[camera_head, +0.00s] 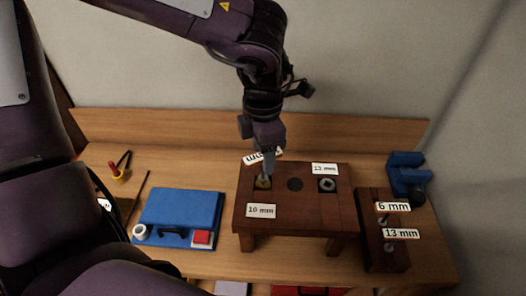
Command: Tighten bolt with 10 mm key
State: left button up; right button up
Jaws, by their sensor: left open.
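A dark red-brown wooden stand (295,212) sits on the workbench. Its left recess, by the "10 mm" label (261,211), shows a yellowish bolt (262,184). My left gripper (268,170) points down just above and behind this bolt and is open. A tilted label ending in "mm" (252,159) is partly hidden by the gripper; its number cannot be read. I cannot tell whether a key stands between the fingers. The right recess, by a "13 mm" label (324,169), holds a grey bolt (327,185). My right gripper is not in view.
A wooden key holder (372,250) at the right carries keys labelled "6 mm" (394,206) and "13 mm" (401,233). A blue vise (406,172) stands behind it. A blue case (183,210) lies left of the stand, and a yellow cup (118,177) with tools stands farther left.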

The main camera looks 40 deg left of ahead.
pick_arm(q)
jog(key=shift+r+p, duration=1.4)
jog(key=shift+r, duration=1.15)
